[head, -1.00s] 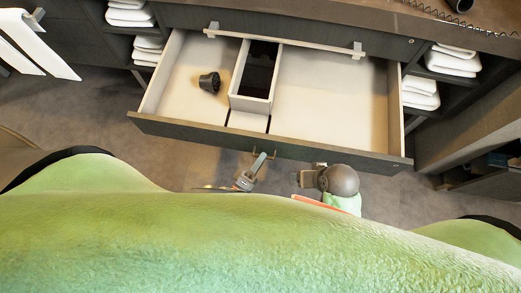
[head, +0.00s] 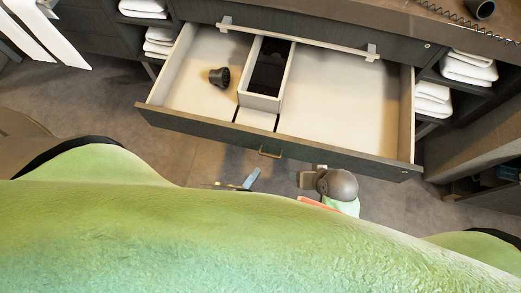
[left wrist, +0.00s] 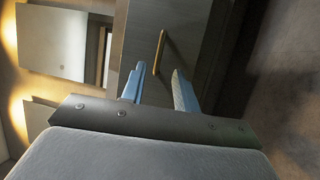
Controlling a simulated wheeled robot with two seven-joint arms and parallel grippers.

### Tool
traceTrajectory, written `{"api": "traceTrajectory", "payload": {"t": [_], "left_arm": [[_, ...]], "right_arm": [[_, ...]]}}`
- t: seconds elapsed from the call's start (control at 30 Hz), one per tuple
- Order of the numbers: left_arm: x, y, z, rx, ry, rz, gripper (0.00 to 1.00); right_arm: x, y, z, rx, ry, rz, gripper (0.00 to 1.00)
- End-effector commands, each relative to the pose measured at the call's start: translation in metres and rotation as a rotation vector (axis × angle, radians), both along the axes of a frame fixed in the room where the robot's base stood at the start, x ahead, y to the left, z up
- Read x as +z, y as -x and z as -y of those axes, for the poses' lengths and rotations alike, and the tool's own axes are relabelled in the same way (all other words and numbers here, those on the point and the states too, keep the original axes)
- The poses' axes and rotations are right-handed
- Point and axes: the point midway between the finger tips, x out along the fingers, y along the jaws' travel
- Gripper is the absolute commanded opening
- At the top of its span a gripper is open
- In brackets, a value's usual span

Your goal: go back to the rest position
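My left gripper (head: 250,181) is just below the front of the open drawer (head: 350,160) in the head view, mostly hidden by my green body. In the left wrist view its two blue fingers (left wrist: 158,84) are apart with nothing between them. The drawer's brass handle (head: 270,154) is a little beyond the fingertips and apart from them; it also shows in the left wrist view (left wrist: 160,52). My right arm's end (head: 336,184) is right of the left gripper, below the drawer front. Its fingers cannot be made out.
The drawer holds a black cup-like nozzle (head: 219,76) at left and a dark-bottomed divider box (head: 268,72). Folded white towels (head: 468,68) fill side shelves. A dark cylindrical object (head: 481,9) with a coiled cord lies on the counter (head: 400,22). Floor shows before the drawer.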

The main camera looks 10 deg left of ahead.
Motion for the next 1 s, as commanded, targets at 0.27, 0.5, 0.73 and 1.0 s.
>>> {"api": "traceTrajectory", "payload": {"t": [0.27, 0.5, 0.73, 1.0], "left_arm": [[-0.002, 0.01, -0.004, 0.0, 0.001, -0.001, 0.3], [-0.002, 0.01, -0.004, 0.0, 0.001, 0.0, 0.3], [-0.001, 0.01, -0.004, 0.0, 0.0, 0.0, 0.3], [-0.012, 0.01, 0.002, -0.013, -0.124, -0.008, 0.3]], "right_arm": [[0.0, 0.0, -0.007, 0.007, -0.014, 0.014, 0.72], [0.0, 0.001, -0.005, 0.005, -0.011, 0.011, 0.72], [0.0, -0.001, -0.003, 0.002, -0.007, 0.011, 0.72], [0.0, 0.0, -0.003, 0.006, -0.005, 0.004, 0.72]]}}
